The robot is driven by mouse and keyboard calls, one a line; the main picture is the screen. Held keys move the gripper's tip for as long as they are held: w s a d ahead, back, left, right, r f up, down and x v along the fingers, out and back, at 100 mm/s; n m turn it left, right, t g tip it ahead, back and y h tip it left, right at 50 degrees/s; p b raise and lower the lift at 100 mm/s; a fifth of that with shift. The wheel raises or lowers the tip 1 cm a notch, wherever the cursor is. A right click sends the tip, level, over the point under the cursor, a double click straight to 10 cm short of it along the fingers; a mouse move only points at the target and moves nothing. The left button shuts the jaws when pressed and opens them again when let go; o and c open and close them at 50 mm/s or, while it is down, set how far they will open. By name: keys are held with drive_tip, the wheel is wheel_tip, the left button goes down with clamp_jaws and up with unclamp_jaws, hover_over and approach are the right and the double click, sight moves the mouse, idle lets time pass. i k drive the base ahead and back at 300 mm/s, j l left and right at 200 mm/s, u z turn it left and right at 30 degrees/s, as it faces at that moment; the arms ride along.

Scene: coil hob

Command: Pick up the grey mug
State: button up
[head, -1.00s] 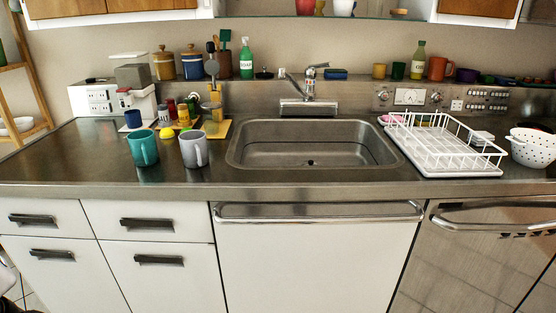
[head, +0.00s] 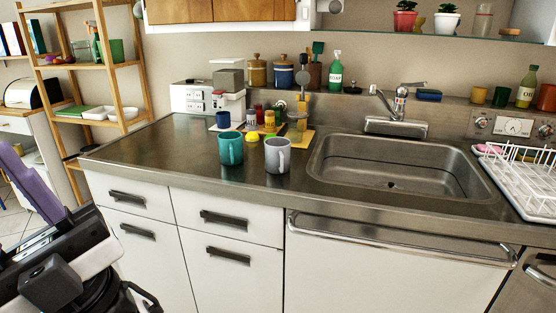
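The grey mug (head: 277,155) stands upright on the steel counter, left of the sink, with its handle toward me. A teal mug (head: 231,148) stands just left of it, a small gap apart. A black and white part of my arm (head: 75,262) shows at the lower left, in front of the drawers and well away from the mugs. A long purple piece rises from it at the left edge. I cannot make out the fingertips or whether they hold anything.
A blue mug (head: 223,119), a yellow lemon (head: 252,137) and several jars stand behind the mugs. The sink (head: 400,168) lies to the right. The counter (head: 150,150) left of the mugs is bare. A wooden shelf (head: 90,65) stands at the left.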

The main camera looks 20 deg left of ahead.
sight(277, 151)
drive_tip(key=i+j+z, duration=0.2)
drive_tip(key=i+j, duration=0.15)
drive_tip(key=i+j+z, duration=0.15)
drive_tip(key=i+j, duration=0.15)
drive_tip(key=j, duration=0.2)
drive_tip(key=i+j+z, duration=0.2)
drive_tip(key=j, duration=0.3)
drive_tip(key=i, duration=0.1)
